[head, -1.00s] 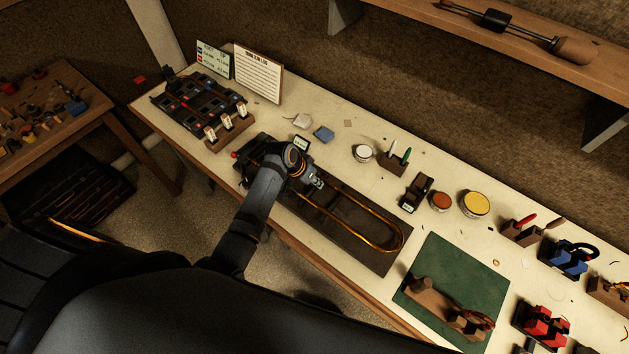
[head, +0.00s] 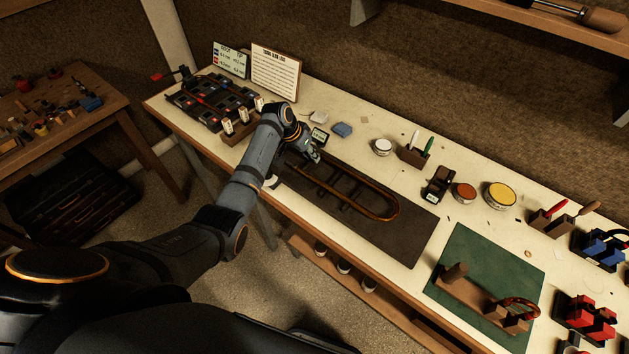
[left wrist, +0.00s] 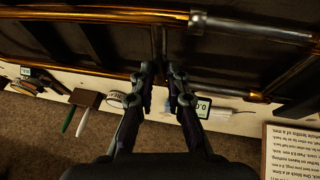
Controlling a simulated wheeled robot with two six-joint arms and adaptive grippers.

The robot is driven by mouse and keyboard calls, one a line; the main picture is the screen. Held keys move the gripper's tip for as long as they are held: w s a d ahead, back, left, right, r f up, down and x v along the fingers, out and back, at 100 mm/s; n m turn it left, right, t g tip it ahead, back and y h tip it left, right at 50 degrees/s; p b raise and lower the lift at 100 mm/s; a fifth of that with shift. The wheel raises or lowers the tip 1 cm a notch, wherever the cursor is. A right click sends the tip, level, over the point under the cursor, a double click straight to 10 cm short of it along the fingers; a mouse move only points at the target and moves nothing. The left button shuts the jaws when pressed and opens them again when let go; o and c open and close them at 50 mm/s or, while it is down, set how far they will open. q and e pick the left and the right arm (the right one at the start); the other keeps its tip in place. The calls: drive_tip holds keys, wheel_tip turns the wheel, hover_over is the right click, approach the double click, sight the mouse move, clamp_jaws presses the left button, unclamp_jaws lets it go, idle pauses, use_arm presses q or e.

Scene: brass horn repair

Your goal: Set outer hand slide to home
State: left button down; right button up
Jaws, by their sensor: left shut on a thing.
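The outer hand slide (head: 393,207) is a long brass U lying over the dark mat, its bow toward the right. My left gripper (head: 316,158) is at the slide's left part, with the arm reaching over the bench. In the left wrist view, brass tubes (left wrist: 90,13) run across the picture, with a grey sleeve on the upper one. My left gripper (left wrist: 161,75) is shut on the slide's crossbar (left wrist: 157,42) there. The slide's left end is hidden behind my arm. My right gripper is not in view.
The dark mat (head: 405,238) has bare room right of the bow. A small display (head: 319,138) stands behind the gripper. Tins, a blue block (head: 342,129) and a tool holder (head: 412,157) line the back. A green mat (head: 465,250) with a wooden fixture lies right.

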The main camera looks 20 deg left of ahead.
use_arm(q)
drive_tip(key=a, duration=0.1)
drive_tip(key=w+a+b, duration=0.1)
drive_tip(key=a, duration=0.2)
drive_tip(key=shift+w+a+f, duration=0.2)
drive_tip(key=shift+w+f, duration=0.05)
drive_tip(key=shift+w+a+r+b, duration=0.1)
drive_tip(key=shift+w+a+b, duration=0.05)
drive_tip(key=shift+a+b, duration=0.3)
drive_tip(key=shift+w+a+b, duration=0.15)
drive_tip(key=shift+a+b, duration=0.05)
drive_tip(key=shift+a, duration=0.3)
drive_tip(key=shift+w+a+r, duration=0.15)
drive_tip(key=shift+a, duration=0.25)
drive_tip(key=c, duration=1.4)
unclamp_jaws()
drive_tip(key=shift+o, duration=0.3)
drive_tip(key=shift+w+a, duration=0.1)
drive_tip(key=shift+a, duration=0.05)
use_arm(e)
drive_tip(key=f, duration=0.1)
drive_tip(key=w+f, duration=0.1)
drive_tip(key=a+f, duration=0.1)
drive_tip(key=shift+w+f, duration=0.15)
use_arm(q)
drive_tip(key=shift+r, duration=0.1)
drive_tip(key=v, duration=1.1)
drive_tip(key=shift+r, duration=0.4)
drive_tip(key=shift+a, duration=0.15)
